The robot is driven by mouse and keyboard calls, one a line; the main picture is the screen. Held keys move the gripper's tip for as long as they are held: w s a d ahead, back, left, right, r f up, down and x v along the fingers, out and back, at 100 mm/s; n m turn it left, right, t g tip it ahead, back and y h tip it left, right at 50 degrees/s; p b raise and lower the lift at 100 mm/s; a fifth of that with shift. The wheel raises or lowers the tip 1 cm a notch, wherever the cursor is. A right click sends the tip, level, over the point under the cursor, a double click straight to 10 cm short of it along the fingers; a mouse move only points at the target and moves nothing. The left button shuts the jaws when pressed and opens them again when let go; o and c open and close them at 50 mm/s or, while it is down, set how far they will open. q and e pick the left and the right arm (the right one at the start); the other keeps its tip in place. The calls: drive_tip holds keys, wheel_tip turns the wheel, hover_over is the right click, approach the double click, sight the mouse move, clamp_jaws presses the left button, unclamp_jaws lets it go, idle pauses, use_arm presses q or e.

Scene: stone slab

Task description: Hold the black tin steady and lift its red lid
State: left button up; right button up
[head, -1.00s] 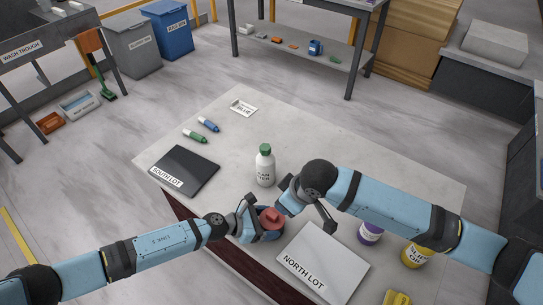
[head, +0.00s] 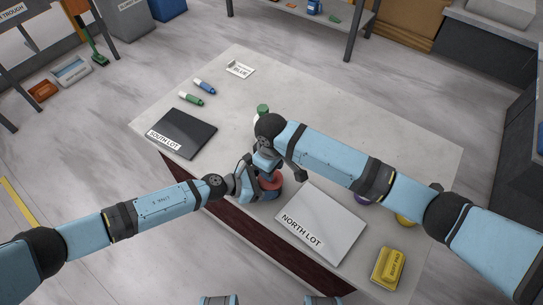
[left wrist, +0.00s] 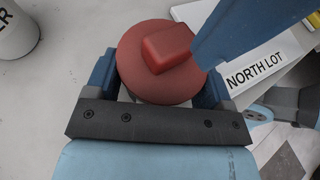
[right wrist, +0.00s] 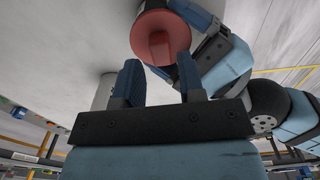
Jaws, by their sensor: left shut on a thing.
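The black tin (head: 268,195) stands near the table's front edge, its body mostly hidden. Its red lid (head: 270,182) is seated on top; the lid's raised grip (left wrist: 167,46) shows in the left wrist view. My left gripper (head: 257,187) is shut on the tin, with one finger on each side below the lid in the left wrist view. My right gripper (right wrist: 160,72) is open over the lid. Its fingers are apart, with the lid's grip just beyond the tips; I cannot tell whether they touch.
The North Lot board (head: 320,225) lies just right of the tin, the dark South Lot board (head: 181,133) to the left. A green-capped bottle (head: 262,109) stands behind, mostly hidden by my right arm. A yellow pad (head: 388,267) lies at the front right.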

drive_tip(key=shift+f, duration=1.85)
clamp_jaws()
